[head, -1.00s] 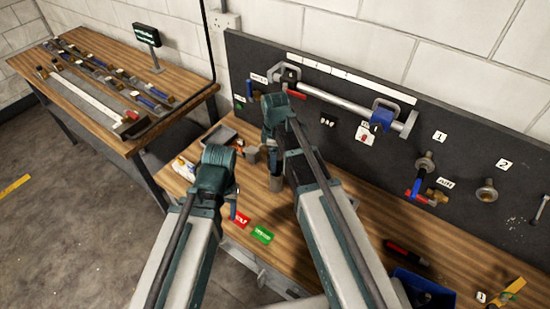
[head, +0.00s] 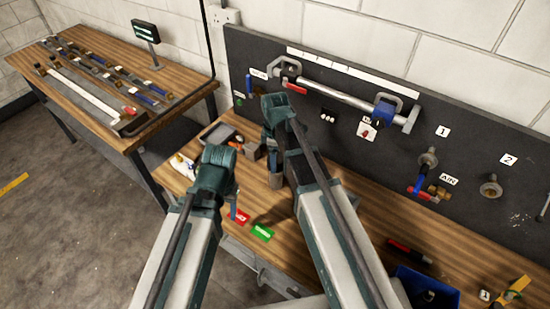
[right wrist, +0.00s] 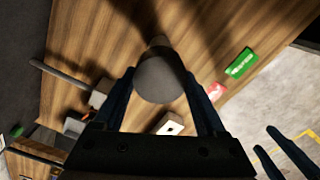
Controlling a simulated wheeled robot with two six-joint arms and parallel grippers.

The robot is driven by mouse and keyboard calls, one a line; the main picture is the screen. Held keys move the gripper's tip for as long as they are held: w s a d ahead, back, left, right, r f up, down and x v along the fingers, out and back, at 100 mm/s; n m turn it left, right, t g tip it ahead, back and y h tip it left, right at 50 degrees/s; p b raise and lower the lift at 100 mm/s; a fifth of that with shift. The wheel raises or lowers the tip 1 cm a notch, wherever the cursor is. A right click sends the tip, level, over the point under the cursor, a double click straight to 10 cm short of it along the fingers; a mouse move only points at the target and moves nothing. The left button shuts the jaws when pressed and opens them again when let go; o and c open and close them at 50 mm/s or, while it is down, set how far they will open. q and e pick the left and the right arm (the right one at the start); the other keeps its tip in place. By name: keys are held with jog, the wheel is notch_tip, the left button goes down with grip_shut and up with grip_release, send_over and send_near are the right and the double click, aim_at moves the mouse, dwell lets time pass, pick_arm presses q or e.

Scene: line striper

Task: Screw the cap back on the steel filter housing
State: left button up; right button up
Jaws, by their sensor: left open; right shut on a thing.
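My right gripper (right wrist: 160,80) is shut on a dark grey round piece (right wrist: 162,88), which looks like the cap. A narrower grey cylinder end shows just beyond it in the right wrist view; I cannot tell whether the two touch or are one piece. In the head view my right gripper (head: 272,160) points down over a grey steel cylinder (head: 275,181), likely the filter housing, on the wooden bench. My left gripper (head: 232,203) is lower left of it, apart from it. Its two spread fingers show in the right wrist view (right wrist: 290,152), empty.
A red card (head: 240,216) and a green card (head: 263,232) lie near the bench's front edge. A grey tray (head: 217,134) and a grey block (head: 254,152) are behind the left gripper. A blue bin (head: 425,290) stands at front right. A dark pegboard (head: 400,160) backs the bench.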

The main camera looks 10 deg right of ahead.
jog(key=shift+f, duration=0.3)
dwell(0.4)
jog(key=shift+f+b, duration=0.3)
jog(key=shift+b, duration=0.3)
jog(key=shift+f+b, duration=0.7)
dwell(1.0)
jog(key=o, duration=1.4)
jog(key=n, duration=0.9)
